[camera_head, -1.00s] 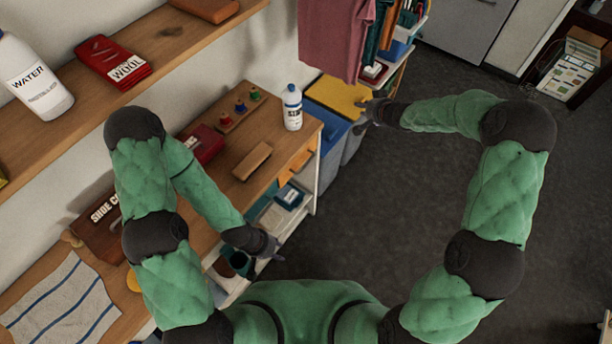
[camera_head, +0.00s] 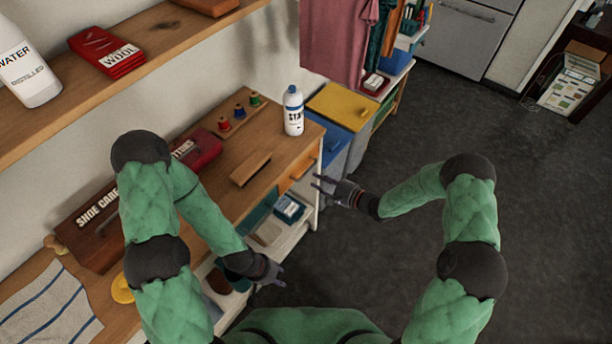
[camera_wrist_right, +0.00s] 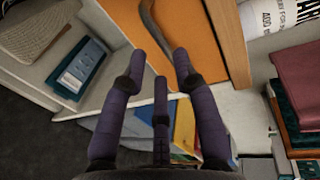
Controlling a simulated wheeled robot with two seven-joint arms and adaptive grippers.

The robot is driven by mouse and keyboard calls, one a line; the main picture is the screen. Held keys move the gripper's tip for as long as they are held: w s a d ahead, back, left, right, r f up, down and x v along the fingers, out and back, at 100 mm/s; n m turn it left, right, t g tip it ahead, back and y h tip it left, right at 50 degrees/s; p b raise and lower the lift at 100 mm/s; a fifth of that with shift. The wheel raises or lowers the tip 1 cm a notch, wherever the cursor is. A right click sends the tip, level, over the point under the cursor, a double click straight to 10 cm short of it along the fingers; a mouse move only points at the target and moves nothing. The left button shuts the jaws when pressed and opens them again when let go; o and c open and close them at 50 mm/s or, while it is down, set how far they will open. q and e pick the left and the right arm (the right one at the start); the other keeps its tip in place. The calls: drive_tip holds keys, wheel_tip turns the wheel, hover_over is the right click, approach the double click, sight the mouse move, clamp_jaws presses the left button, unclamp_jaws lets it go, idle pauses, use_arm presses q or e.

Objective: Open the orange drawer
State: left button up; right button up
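The orange drawer (camera_head: 290,182) is in the right end of the wooden bench, under the top, and looks shut. Its orange front (camera_wrist_right: 195,45) fills the upper middle of the right wrist view, with a dark curved handle (camera_wrist_right: 149,22) on it. My right gripper (camera_head: 318,188) is open and empty, just to the right of the drawer front. In the right wrist view its spread fingers (camera_wrist_right: 160,62) point at the front, just short of the handle and apparently not touching it. My left gripper (camera_head: 283,276) looks open and empty, low in front of the bench's shelves.
Blue and yellow-lidded bins (camera_head: 340,104) stand beyond the bench end. An open shelf (camera_head: 286,235) with boxes is below the drawer. The dark floor (camera_head: 400,250) to the right is clear.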

sight(306, 173)
drive_tip(key=b+x, duration=0.1)
drive_tip(key=x, duration=0.5)
drive_tip(key=shift+w+a, duration=0.1)
drive_tip(key=shift+a, duration=0.1)
clamp_jaws()
